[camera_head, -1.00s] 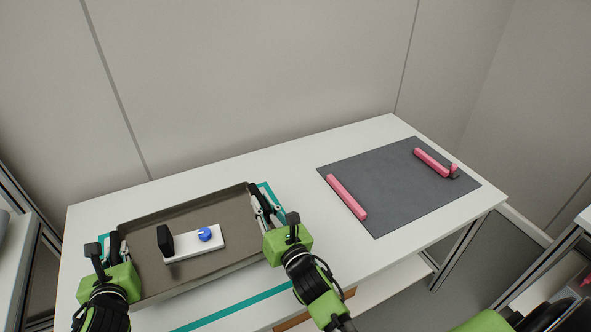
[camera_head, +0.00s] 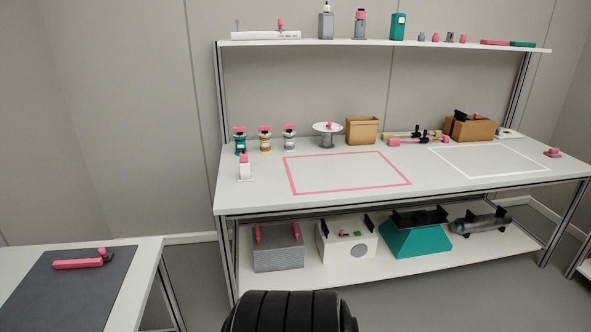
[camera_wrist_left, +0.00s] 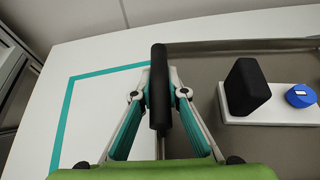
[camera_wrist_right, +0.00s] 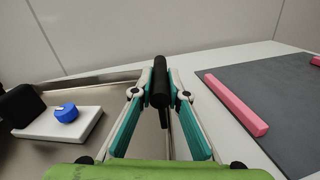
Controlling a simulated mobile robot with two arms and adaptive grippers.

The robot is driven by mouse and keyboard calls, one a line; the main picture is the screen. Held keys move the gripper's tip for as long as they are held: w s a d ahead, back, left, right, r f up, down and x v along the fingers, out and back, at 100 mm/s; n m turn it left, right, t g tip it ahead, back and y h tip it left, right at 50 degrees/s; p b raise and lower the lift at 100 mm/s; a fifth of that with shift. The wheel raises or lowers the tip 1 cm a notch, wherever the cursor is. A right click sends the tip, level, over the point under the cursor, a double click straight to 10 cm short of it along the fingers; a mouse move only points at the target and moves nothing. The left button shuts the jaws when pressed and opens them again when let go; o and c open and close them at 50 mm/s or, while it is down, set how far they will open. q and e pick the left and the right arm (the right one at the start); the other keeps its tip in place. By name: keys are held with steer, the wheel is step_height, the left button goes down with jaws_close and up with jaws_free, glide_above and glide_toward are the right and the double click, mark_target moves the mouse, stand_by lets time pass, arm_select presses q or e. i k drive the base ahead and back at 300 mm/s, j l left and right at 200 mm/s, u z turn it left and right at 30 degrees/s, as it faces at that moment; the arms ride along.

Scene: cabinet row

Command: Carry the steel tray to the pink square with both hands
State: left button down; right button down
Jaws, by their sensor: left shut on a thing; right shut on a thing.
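The steel tray shows only in the wrist views, brown-grey with a raised rim (camera_wrist_left: 230,45). My left gripper (camera_wrist_left: 159,92) is shut on its left black bar handle (camera_wrist_left: 158,60). My right gripper (camera_wrist_right: 159,92) is shut on its right black handle (camera_wrist_right: 160,72). A white plate (camera_wrist_right: 62,128) with a black block (camera_wrist_right: 22,105) and a blue knob (camera_wrist_right: 66,113) lies in the tray. I cannot tell whether the tray touches the table. The pink square (camera_head: 352,189) is an empty outline on another white table in the head view.
Left of the pink square stand pink-topped bottles (camera_head: 265,142); behind it are a spool (camera_head: 327,130) and a brown bin (camera_head: 362,131). A white outlined square (camera_head: 490,175) lies to its right. The grey mat (camera_head: 62,290) is on the near table, with floor between the tables.

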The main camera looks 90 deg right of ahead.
mark_target(342, 170)
steer(key=z, duration=1.95)
steer(key=l+z, duration=0.2)
steer(key=z, duration=0.15)
steer(key=i+l+z, duration=0.1)
steer(key=z, duration=0.25)
steer(key=i+l, duration=0.15)
steer(key=l, duration=0.2)
steer(key=i+l, duration=0.1)
steer(key=l, duration=0.2)
steer(key=i+l, duration=0.15)
steer(key=l, duration=0.2)
steer(key=i+l, duration=0.15)
steer(key=l, duration=0.2)
steer(key=i, duration=1.55)
